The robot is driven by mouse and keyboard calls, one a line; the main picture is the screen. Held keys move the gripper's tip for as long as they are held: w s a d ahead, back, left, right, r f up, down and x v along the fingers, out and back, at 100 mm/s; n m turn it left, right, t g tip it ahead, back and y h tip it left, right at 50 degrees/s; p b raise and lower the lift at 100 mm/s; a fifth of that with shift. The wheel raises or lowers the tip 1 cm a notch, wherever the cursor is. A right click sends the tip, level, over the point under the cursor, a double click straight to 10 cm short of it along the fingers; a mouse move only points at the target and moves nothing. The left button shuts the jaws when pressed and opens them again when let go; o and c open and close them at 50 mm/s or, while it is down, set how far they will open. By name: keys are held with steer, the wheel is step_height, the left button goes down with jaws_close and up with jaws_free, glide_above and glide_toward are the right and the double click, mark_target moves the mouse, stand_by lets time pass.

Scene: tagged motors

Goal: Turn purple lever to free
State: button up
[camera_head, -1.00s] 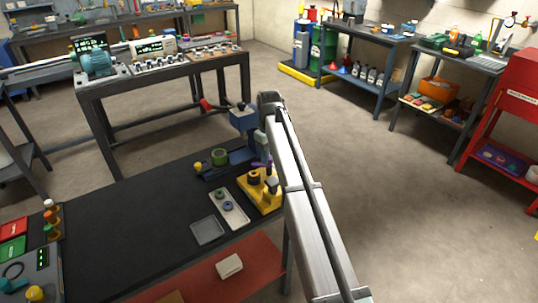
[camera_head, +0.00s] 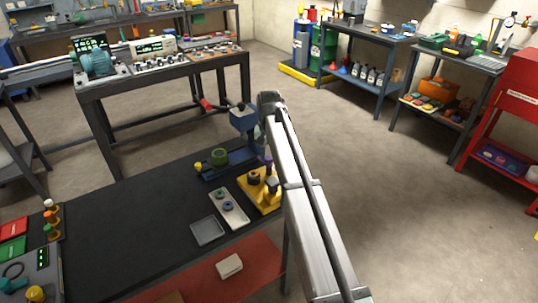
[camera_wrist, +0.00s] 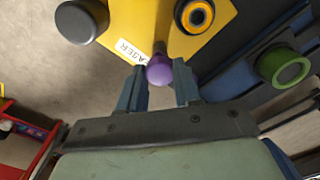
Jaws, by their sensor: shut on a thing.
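The purple lever (camera_head: 268,164) stands on the yellow fixture (camera_head: 268,203) at the right end of the dark bench. In the wrist view the lever's round purple knob (camera_wrist: 159,71) sits between the fingertips of my gripper (camera_wrist: 160,83), which is shut on it. The lever's dark stem runs from the knob to the edge of the yellow fixture (camera_wrist: 135,22), beside a white label that I cannot fully read. In the head view my arm hides part of the fixture and most of the gripper.
A dark round knob (camera_wrist: 82,20) and an orange-ringed black part (camera_wrist: 194,15) are on the fixture. A green ring (camera_head: 219,157) is on the blue base beside it. The bench's left-middle is clear.

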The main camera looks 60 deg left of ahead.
mark_target(269, 157)
steer(key=shift+m, duration=0.5)
steer(key=o, duration=1)
steer(key=shift+o, duration=0.2)
step_height(269, 157, up, 14)
steer(key=shift+f, duration=0.1)
stand_by(0.6)
